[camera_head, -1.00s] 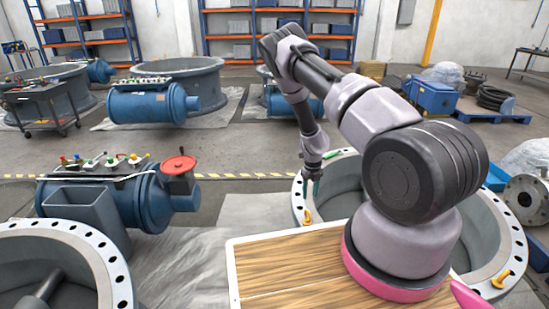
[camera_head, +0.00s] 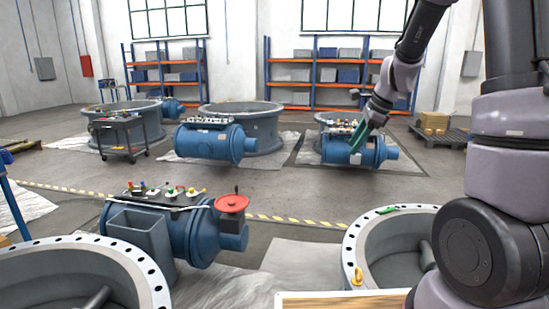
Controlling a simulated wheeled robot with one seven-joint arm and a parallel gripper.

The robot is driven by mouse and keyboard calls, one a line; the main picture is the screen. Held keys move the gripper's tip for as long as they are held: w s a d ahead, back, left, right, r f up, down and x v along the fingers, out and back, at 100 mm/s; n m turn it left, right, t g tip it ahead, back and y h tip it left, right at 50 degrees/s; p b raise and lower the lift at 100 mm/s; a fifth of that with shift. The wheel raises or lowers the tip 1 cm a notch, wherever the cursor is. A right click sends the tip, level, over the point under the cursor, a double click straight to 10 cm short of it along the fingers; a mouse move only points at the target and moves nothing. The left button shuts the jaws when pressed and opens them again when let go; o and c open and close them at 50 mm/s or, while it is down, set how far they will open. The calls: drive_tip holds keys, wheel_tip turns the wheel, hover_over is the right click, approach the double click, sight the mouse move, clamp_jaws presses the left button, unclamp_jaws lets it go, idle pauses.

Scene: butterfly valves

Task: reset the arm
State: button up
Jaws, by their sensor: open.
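My arm rises at the right of the head view. My gripper (camera_head: 360,134) hangs from it with green fingers, open, with nothing seen between them. It is in the air and in the picture overlaps a far blue actuator (camera_head: 340,152), well apart from the near parts. A near blue actuator (camera_head: 205,237) with a red handwheel (camera_head: 231,203) lies left of centre. A large grey valve ring (camera_head: 349,249) with bolt holes stands below my gripper at the right. Part of this ring is hidden behind my arm.
Another grey ring (camera_head: 148,275) stands at the front left. A small yellow fitting (camera_head: 357,277) is on the right ring's rim, with a green item (camera_head: 384,210) farther back. A tool cart (camera_head: 121,135) and shelves (camera_head: 345,80) stand behind.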

drive_tip(key=s+r+n+t, duration=0.1)
drive_tip(key=s+r+n, duration=0.4)
drive_tip(key=s, duration=0.3)
drive_tip(key=s+r+n+t+h, duration=0.1)
drive_tip(key=s+r+n, duration=0.4)
drive_tip(key=s, duration=0.3)
drive_tip(key=s+r+n+t, duration=0.1)
drive_tip(key=s+r+n, duration=0.3)
drive_tip(key=s, duration=0.4)
drive_tip(key=shift+d+r+n+t+h, duration=0.2)
drive_tip(key=shift+r+n+t+h, duration=0.2)
drive_tip(key=shift+r, duration=0.4)
